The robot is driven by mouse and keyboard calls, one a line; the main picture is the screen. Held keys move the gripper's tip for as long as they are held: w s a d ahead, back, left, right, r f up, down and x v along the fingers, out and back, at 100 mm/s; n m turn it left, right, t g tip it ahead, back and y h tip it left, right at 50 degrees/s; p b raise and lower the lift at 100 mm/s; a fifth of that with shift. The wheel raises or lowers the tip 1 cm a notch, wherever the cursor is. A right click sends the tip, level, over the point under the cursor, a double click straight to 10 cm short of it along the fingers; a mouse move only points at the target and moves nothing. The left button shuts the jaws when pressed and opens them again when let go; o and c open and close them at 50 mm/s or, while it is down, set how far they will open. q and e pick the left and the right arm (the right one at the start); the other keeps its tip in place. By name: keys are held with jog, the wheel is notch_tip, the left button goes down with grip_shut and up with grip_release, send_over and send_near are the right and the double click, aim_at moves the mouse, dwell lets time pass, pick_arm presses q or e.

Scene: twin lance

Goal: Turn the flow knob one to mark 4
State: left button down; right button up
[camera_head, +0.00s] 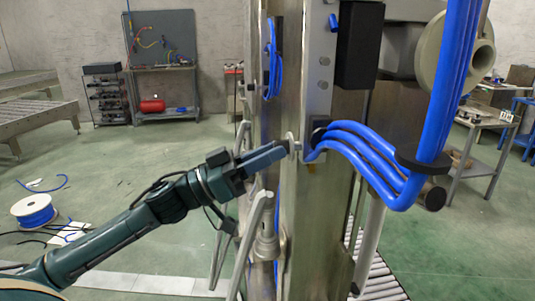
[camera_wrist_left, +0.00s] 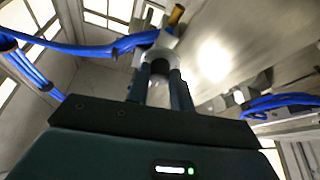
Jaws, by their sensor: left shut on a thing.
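My left gripper (camera_head: 281,151) reaches in from the left to the upright metal column and is shut on the flow knob one (camera_head: 291,143), a small pale round part on the column's side. In the left wrist view, the fingers of my left gripper (camera_wrist_left: 160,88) close on both sides of the knob (camera_wrist_left: 159,58), whose dark middle shows between them. The fingers hide part of the knob. No mark numbers can be read in either view, so I cannot tell which mark the knob points to. My right gripper is not in view.
Thick blue hoses (camera_head: 375,160) curve from the column to the right, close to the knob. A grey bent pipe handle (camera_head: 252,225) stands just below my left gripper. A blue cable spool (camera_head: 34,210) lies on the floor at left. Open floor lies left of the column.

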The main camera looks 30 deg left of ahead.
pick_arm(q)
jog(key=shift+m+g+h, duration=0.3)
jog(key=shift+m, duration=0.1)
jog(key=m+g+h, duration=0.1)
jog(key=m+g, duration=0.1)
jog(key=m, duration=0.2)
jog(key=m+g, duration=0.2)
jog(key=m, duration=0.2)
jog(key=m+g+h, duration=0.1)
jog(key=m+g, duration=0.1)
jog(key=m, duration=0.3)
jog(key=shift+w+a+r+h, duration=0.1)
jog(key=shift+w+a+h, duration=0.2)
jog(key=shift+w, duration=0.05)
jog(key=shift+m, duration=0.3)
jog(key=c, duration=1.2)
grip_release()
jog(key=shift+c, duration=0.2)
